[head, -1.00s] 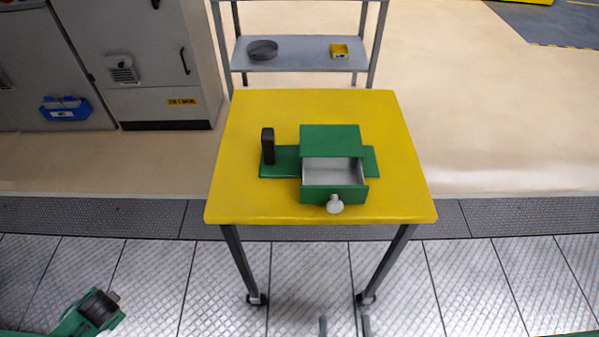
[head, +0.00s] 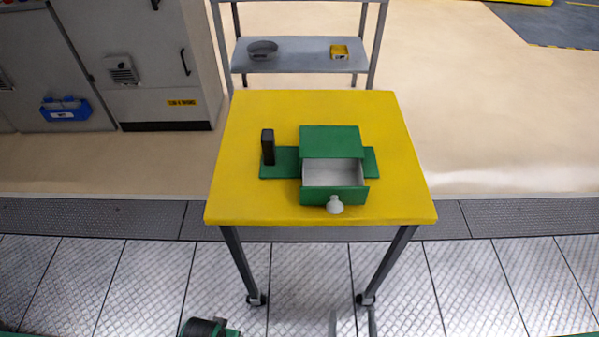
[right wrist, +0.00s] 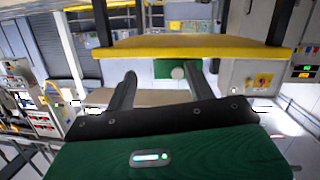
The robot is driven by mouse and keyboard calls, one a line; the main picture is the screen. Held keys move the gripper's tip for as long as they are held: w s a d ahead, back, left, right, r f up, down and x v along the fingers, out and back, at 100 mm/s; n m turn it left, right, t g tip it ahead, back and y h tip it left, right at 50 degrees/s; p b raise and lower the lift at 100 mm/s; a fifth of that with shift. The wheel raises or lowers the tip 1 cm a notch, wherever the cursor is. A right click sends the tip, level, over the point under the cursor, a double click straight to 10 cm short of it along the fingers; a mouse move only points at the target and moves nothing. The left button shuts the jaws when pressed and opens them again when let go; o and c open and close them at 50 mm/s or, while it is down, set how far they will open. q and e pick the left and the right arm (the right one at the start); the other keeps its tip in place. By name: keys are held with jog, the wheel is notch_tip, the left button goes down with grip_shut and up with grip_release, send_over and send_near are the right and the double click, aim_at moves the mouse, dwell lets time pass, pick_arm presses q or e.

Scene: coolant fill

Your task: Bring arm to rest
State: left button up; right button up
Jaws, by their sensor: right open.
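The green drawer box (head: 330,140) stands on the yellow table (head: 240,195). Its drawer (head: 333,195) is pulled out, with a pale inside that looks empty and a white round knob (head: 335,204) in front. A black upright block (head: 267,147) stands on the green base at left. My right gripper (head: 353,322) is at the bottom edge, in front of the table and apart from it. In the right wrist view the gripper (right wrist: 162,82) is open and empty, with the knob (right wrist: 178,72) showing beyond its fingers.
A grey shelf (head: 300,55) behind the table holds a round grey tray (head: 263,50) and a small yellow box (head: 339,51). Grey cabinets (head: 150,70) stand at the back left. The floor (head: 500,280) beside the table is clear.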

jog(key=w+d+f+g+y, duration=0.1)
jog(key=d+f+g, duration=0.35)
jog(key=f, duration=0.55)
jog(key=w+d+f+n+g, duration=0.1)
jog(key=d+f+g, duration=0.3)
jog(key=f, duration=0.6)
jog(key=w+d+f+g+y, duration=0.1)
jog(key=d+f+g, duration=0.3)
jog(key=f, duration=0.6)
pick_arm(q)
jog(key=s+a+f+p, duration=0.2)
jog(key=s+f+p, duration=0.4)
jog(key=s, duration=0.4)
jog(key=s+a+f+g+p, duration=0.1)
jog(key=s+a+f+p, duration=0.2)
jog(key=s+f+p, duration=0.4)
jog(key=s, duration=0.3)
jog(key=shift+a+f+y, duration=0.2)
jog(key=shift+a+y, duration=0.05)
jog(key=shift+y, duration=0.05)
pick_arm(e)
jog(key=s+d+f+g, duration=0.1)
jog(key=s+d+f, duration=0.1)
jog(key=s+f, duration=0.4)
jog(key=s+d+f+g, duration=0.1)
jog(key=s+d+f, duration=0.1)
jog(key=s+f, duration=0.5)
jog(key=s, duration=0.6)
jog(key=shift+s+n, duration=0.35)
jog(key=shift+n, duration=0.05)
